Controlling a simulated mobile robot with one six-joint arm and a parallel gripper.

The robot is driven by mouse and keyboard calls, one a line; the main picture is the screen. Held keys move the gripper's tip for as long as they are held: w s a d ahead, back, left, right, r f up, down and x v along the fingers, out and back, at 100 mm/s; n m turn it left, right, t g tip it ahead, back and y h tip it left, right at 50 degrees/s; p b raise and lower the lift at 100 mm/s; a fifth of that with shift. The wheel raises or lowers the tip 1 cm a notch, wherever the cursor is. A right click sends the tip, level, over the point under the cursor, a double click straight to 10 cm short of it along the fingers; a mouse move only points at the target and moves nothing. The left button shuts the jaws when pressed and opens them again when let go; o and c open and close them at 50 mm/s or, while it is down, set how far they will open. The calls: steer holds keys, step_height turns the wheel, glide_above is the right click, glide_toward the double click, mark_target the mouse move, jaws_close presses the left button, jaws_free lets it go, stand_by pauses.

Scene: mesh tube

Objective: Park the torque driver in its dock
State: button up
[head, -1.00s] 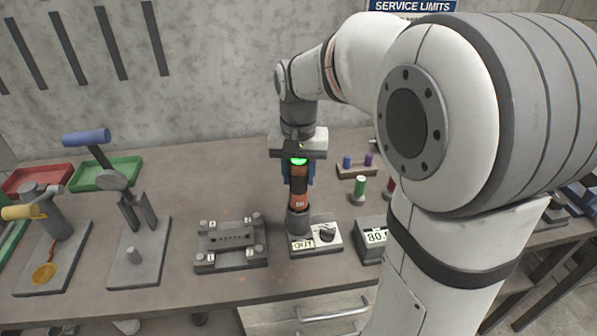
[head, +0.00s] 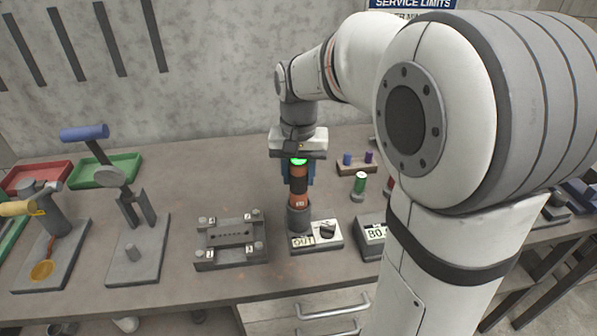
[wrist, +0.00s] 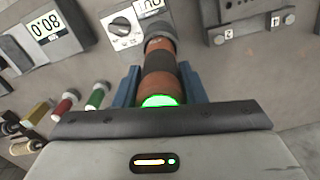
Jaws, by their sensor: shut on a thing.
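The torque driver (head: 299,185) is an upright orange and black cylinder with a glowing green top. My gripper (head: 299,170) is shut around its upper part, its blue fingers on either side. The wrist view shows the driver (wrist: 160,65) between the blue fingers, my gripper (wrist: 160,88) closed on it. The driver's lower end is in or over a grey round socket (head: 298,216) beside a unit with a knob and display (head: 322,235). I cannot tell how deep it sits. The display reads something like "OUT".
A clamped fixture plate (head: 232,243) is left of the socket. A box reading about 80.0 (head: 371,236) is to the right. A toggle press (head: 135,225) and trays (head: 105,172) are at left.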

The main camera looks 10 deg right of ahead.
steer(key=shift+f+b, duration=0.35)
steer(key=shift+f, duration=0.15)
stand_by(0.4)
steer(key=o, duration=1.2)
steer(key=shift+o, duration=0.2)
step_height(320, 180, up, 8)
steer(key=shift+f, duration=0.1)
steer(key=s+d+f+n+t, duration=0.1)
steer(key=s+f, duration=0.3)
steer(key=s, duration=0.4)
steer(key=s+f+n+t, duration=0.1)
steer(key=s+f+n, duration=0.1)
steer(key=s+f, duration=0.3)
steer(key=s, duration=0.3)
steer(key=shift+d+t, duration=0.4)
